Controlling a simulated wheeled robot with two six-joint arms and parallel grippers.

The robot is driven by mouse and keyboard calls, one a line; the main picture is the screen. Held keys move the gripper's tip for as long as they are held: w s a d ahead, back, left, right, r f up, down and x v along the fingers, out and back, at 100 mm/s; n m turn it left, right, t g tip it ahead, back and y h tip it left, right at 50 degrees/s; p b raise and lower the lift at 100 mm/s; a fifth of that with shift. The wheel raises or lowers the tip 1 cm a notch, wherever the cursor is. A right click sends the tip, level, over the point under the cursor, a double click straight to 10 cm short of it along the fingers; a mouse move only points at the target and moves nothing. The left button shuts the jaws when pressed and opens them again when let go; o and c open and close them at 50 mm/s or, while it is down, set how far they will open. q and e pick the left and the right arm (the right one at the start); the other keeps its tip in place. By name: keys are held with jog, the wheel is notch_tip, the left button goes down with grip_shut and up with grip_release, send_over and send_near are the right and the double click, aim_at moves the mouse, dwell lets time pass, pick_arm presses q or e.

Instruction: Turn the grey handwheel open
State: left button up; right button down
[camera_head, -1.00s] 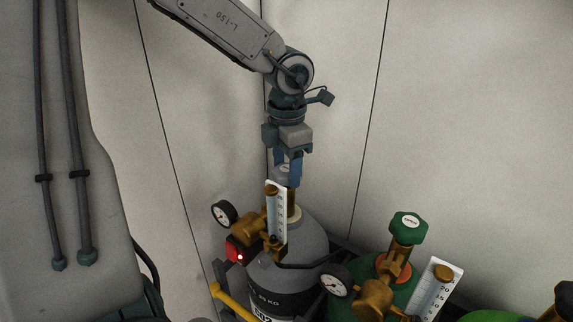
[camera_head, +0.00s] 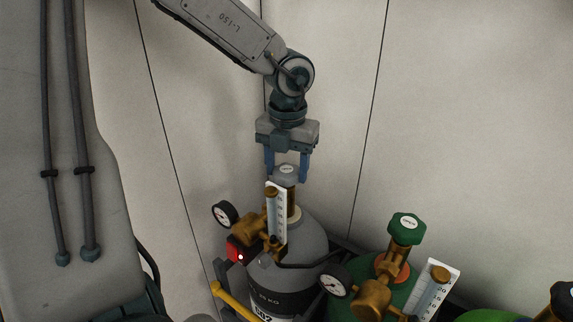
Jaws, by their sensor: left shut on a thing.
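The grey handwheel (camera_head: 286,172), with a pale label on top, sits on the valve of the grey gas cylinder (camera_head: 305,240), at the middle of the head view. My left gripper (camera_head: 287,172) points down over it from above, with one blue finger on each side of the wheel. It is shut on the handwheel. Part of the valve below is hidden behind a white scale. My right gripper is not in view.
A round gauge (camera_head: 224,214), a brass regulator and a white scale (camera_head: 277,215) stand close to the grey cylinder's valve. To the right is a green handwheel (camera_head: 406,228) on a green cylinder. A yellow bar (camera_head: 235,302) runs in front. Plain wall panels stand behind.

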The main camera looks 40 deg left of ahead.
pick_arm(q)
jog(key=n, duration=0.3)
jog(key=shift+n, duration=0.4)
jog(key=n, duration=0.6)
jog(key=shift+b, duration=0.35)
jog(key=n, duration=0.3)
jog(key=shift+n+b, duration=0.4)
jog(key=shift+n, duration=0.8)
jog(key=o, duration=1)
